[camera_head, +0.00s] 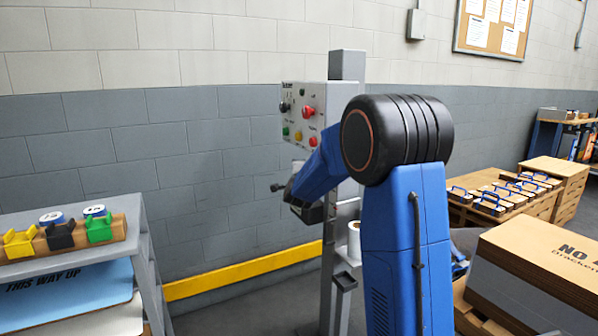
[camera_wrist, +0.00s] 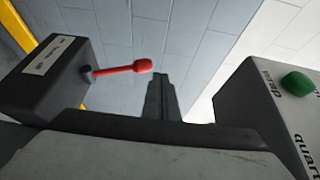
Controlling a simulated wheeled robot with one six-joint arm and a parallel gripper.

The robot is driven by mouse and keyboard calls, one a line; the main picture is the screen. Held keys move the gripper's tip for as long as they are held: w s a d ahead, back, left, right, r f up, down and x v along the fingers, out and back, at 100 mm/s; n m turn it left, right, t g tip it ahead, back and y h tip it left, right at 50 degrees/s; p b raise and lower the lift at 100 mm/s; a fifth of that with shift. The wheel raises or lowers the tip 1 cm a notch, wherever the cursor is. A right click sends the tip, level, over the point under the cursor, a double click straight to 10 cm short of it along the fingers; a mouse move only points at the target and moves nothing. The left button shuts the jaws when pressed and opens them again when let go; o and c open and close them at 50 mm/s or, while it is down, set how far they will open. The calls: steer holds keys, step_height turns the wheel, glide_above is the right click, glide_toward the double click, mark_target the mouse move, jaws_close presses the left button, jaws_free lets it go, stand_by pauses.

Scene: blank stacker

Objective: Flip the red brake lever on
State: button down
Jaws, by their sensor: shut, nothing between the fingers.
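A red lever (camera_wrist: 125,69) sticks out of a dark grey box (camera_wrist: 62,78) with a white label, on the left in the wrist view. Its rounded red end lies close to the tips of my gripper (camera_wrist: 163,80); I cannot tell whether they touch. My gripper is shut and empty. The red lever is not visible there, behind or beside my blue arm.
The panel's edge with a green button (camera_wrist: 297,83) is close on the right in the wrist view. A grey shelf (camera_head: 150,270) with tape dispensers stands at left. Stacked cardboard (camera_head: 540,265) is at right.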

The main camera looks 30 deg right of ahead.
steer(key=s+a+r, duration=0.2)
steer(key=s+a, duration=0.1)
steer(key=s, duration=0.3)
steer(key=shift+s+r, duration=0.35)
steer(key=shift+a, duration=0.1)
steer(key=s+a+f+n+g+y, duration=0.2)
steer(key=s+a+n+y, duration=0.35)
steer(key=s, duration=0.55)
steer(key=s+a+f+n+g+y, duration=0.2)
steer(key=s+a+n, duration=0.5)
steer(key=s+a, duration=0.25)
steer(key=s+f+n+g, duration=0.2)
steer(key=s+f+n, duration=0.1)
steer(key=s, duration=0.7)
steer(key=s+f+n+g, duration=0.3)
steer(key=s+f+n, duration=0.1)
steer(key=s, duration=0.7)
steer(key=s+f+n+g, duration=0.2)
steer(key=s+f+n, duration=0.1)
steer(key=s, duration=0.8)
steer(key=shift+a+f, duration=0.45)
steer(key=shift+f, duration=0.25)
